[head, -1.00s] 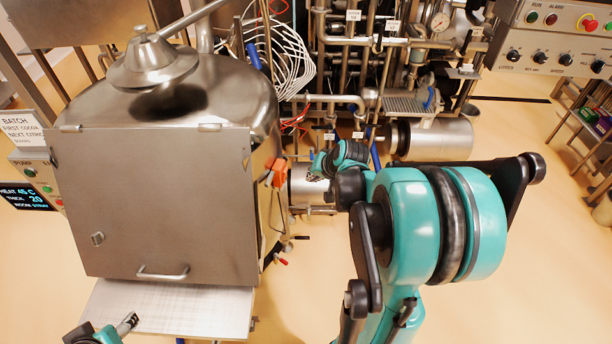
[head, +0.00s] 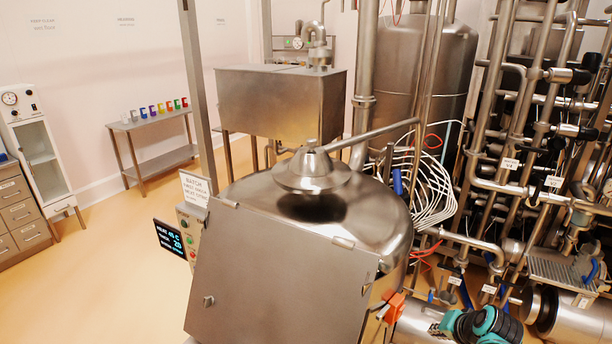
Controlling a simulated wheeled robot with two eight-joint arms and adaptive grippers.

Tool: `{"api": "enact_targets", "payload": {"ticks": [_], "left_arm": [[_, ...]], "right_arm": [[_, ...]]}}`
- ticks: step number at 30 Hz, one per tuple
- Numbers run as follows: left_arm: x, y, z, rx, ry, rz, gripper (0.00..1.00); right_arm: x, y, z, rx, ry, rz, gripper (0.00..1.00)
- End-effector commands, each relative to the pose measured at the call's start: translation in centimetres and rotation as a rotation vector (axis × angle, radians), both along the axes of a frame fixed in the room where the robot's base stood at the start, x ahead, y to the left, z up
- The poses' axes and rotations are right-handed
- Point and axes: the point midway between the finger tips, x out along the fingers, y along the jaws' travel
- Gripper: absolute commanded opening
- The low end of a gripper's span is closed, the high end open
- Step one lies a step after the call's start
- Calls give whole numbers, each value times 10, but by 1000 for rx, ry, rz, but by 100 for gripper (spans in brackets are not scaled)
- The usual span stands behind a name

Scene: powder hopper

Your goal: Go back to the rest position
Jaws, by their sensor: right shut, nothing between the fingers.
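The powder hopper (head: 370,210) is a large steel vessel with a conical lid (head: 312,170) and a flat front door (head: 275,275). It stands at the centre of the head view. My right gripper (head: 437,327) shows at the bottom edge, right of the hopper and of an orange part (head: 394,306) on its side. Its fingers are shut and hold nothing. My left gripper is out of view.
Dense steel pipework (head: 540,130) fills the right side. A steel box tank (head: 280,103) stands behind the hopper. A shelf with several coloured cups (head: 157,110) and a white cabinet (head: 38,155) stand at the left. The floor (head: 115,270) at left is clear.

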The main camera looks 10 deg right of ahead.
Motion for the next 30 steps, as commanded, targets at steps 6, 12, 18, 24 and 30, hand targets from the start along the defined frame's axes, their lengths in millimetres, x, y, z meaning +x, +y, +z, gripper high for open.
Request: {"api": "enact_targets", "payload": {"ticks": [6,12,18,24,30], "left_arm": [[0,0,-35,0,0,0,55],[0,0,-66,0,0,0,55],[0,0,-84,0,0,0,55],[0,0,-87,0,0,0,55],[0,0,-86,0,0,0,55]], "right_arm": [[-19,92,-6,-126,26,212,0],[-62,175,-22,-293,26,464,0],[-96,214,-38,-408,6,629,0],[-105,223,-41,-445,-3,678,0],[-105,223,-40,-445,-3,676,0]]}}
